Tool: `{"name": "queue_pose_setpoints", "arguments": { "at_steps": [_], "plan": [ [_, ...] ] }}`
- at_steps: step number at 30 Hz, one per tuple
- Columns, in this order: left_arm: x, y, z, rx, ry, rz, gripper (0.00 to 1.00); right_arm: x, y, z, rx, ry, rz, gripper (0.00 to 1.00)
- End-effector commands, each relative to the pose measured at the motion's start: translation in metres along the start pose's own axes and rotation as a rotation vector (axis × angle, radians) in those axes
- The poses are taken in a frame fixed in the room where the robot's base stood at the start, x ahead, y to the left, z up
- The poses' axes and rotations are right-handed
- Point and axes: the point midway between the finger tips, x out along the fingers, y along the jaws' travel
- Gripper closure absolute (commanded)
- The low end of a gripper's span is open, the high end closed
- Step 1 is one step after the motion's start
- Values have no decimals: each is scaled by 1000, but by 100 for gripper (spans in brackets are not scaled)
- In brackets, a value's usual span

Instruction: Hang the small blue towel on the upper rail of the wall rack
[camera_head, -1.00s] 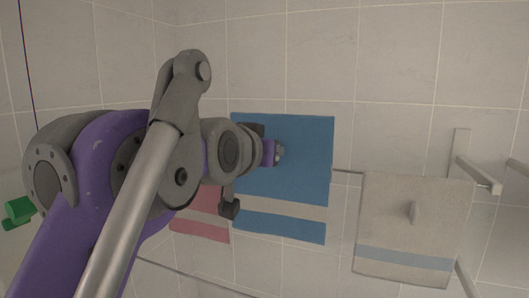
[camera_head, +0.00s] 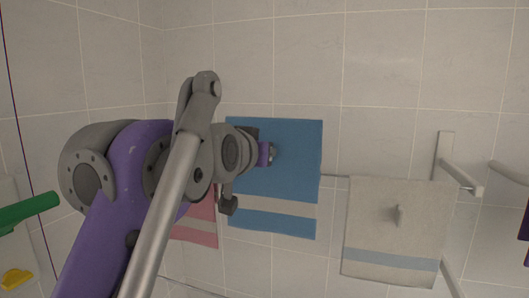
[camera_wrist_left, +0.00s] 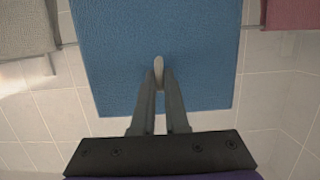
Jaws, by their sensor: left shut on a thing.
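The blue towel (camera_head: 290,150), with a pale band near its lower edge, hangs spread out in front of the wall rack. My left gripper (camera_head: 268,154) is shut on a small pale knob on the towel's face; the knob shows between the fingertips in the left wrist view (camera_wrist_left: 158,78). The towel's top edge stands above the level of the upper rail (camera_head: 333,177), and the towel hides the rail behind it. I cannot tell whether they touch. My right gripper is not in view.
A grey towel (camera_head: 390,225) with a knob and pale blue band hangs on the rail to the right. A pink towel (camera_head: 203,218) hangs to the left, partly behind my arm. A rack bracket (camera_head: 445,155) sticks out at right. Green (camera_head: 30,210) and yellow (camera_head: 16,280) objects are at far left.

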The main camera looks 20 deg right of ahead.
Motion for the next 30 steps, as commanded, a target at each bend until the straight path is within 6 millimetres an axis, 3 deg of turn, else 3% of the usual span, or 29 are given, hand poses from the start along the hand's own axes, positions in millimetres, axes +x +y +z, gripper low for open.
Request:
{"name": "queue_pose_setpoints", "arguments": {
  "at_steps": [15,30],
  "plan": [
    [21,0,-8,0,2,0,100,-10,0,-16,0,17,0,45],
    [23,0,-7,0,1,0,100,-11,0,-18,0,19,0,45]
  ]
}}
